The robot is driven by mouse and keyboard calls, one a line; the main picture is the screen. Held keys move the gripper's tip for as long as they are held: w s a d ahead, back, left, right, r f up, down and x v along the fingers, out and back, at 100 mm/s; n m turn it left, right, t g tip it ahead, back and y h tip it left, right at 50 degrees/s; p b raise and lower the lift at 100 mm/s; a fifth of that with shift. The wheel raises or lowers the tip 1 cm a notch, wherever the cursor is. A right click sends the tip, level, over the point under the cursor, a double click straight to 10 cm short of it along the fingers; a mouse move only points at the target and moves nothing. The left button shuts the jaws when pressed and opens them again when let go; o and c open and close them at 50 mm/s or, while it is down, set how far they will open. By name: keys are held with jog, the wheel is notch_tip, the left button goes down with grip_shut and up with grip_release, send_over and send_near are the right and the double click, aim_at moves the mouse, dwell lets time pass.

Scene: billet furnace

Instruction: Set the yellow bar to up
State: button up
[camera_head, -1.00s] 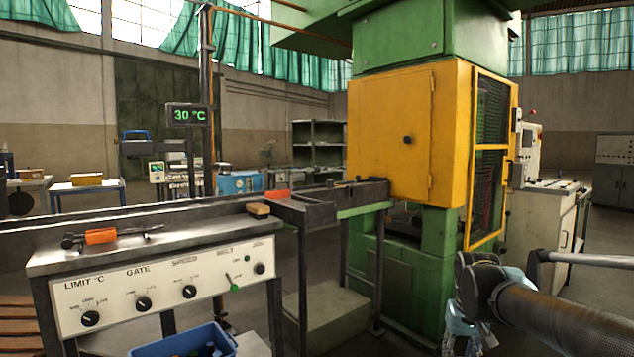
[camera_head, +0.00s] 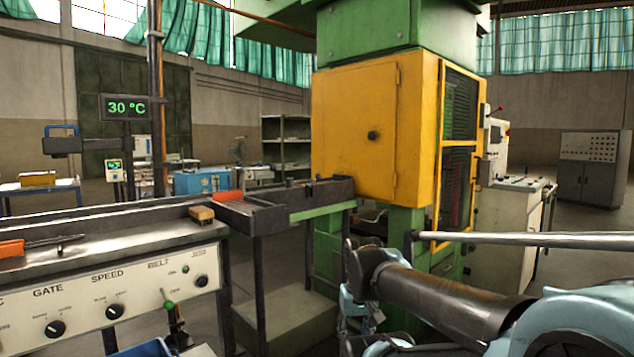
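The yellow press housing (camera_head: 365,130) stands in the middle of the head view on a green base. On its right side is a dark mesh guard (camera_head: 460,110) with a yellow frame. I cannot tell if this is the task's bar. My dark and pale blue arm fills the lower right, in front of the press base. My gripper cannot be made out in this view.
A conveyor table with a control panel (camera_head: 110,305) stands at the left, and a blue bin (camera_head: 145,348) is below it. A trough (camera_head: 300,195) leads to the press. A white console (camera_head: 515,210) and a grey cabinet (camera_head: 590,168) stand at the right. Floor shows between them.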

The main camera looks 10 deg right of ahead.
jog(key=w+a+r+n+t+y, duration=0.1)
jog(key=w+a+r+t+y, duration=0.15)
jog(key=w+r, duration=0.5)
jog(key=w+a+r+n+t+y, duration=0.1)
jog(key=w+a+r+y, duration=0.3)
jog(key=w, duration=0.7)
jog(key=w+a+r+n+t+y, duration=0.1)
jog(key=w+r+n+t, duration=0.1)
jog(key=w+r, duration=0.7)
jog(key=m+t, duration=0.1)
jog(key=t, duration=0.8)
send_near(319, 177)
jog(key=x, duration=1.1)
jog(key=shift+w+d, duration=0.15)
jog(key=shift+w, duration=0.3)
jog(key=shift+d, duration=0.1)
grip_shut()
